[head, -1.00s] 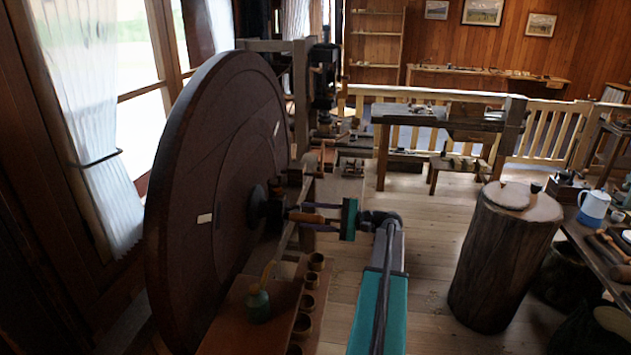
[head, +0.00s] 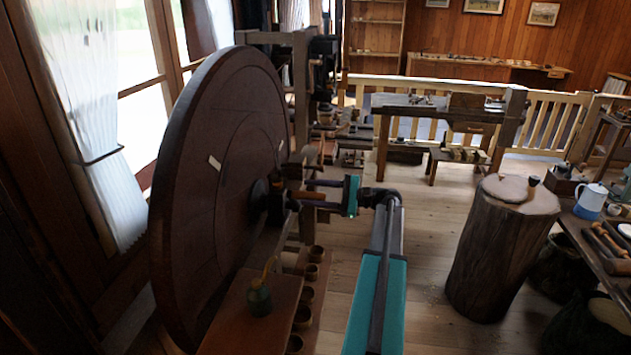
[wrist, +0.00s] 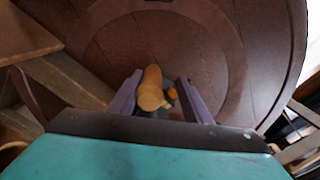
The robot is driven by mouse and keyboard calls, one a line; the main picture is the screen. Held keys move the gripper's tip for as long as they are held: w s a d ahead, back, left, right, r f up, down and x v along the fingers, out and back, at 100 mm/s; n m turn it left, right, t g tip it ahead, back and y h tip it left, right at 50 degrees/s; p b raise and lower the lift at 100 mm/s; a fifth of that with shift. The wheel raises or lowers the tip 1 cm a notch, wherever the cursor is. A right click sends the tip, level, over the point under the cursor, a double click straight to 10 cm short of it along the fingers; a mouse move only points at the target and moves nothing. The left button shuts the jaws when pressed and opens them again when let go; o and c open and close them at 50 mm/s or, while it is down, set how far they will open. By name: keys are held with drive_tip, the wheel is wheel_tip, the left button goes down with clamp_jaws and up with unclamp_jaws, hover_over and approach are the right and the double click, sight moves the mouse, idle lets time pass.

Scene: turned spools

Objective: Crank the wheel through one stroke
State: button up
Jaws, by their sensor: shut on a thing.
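A large dark wooden wheel (head: 195,220) stands upright at the left of the head view, with a white mark on its face. It fills the back of the wrist view (wrist: 215,50). An orange-brown wooden crank handle (head: 308,195) sticks out near its dark hub (head: 262,202). My gripper (head: 318,190) reaches in from the right and is shut on the handle. In the wrist view the handle (wrist: 150,88) lies between the purple fingers (wrist: 157,98), closer to the left one. The contact on the right finger is not clear there.
A tree-stump block (head: 500,250) stands right of my arm. A cluttered table (head: 585,235) is at far right. Floor between is clear.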

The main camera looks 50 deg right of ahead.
drive_tip(key=shift+w+d+r+m, duration=0.35)
drive_tip(key=shift+d+m, duration=0.2)
drive_tip(key=shift+d, duration=0.05)
drive_tip(key=shift+w+d+r+m, duration=0.4)
drive_tip(key=shift+d+m, duration=0.2)
drive_tip(key=shift+w+d+r+m, duration=0.35)
drive_tip(key=shift+d+m, duration=0.2)
drive_tip(key=shift+d, duration=0.05)
drive_tip(key=v, duration=1.1)
idle(0.4)
drive_tip(key=shift+s, duration=0.15)
idle(0.8)
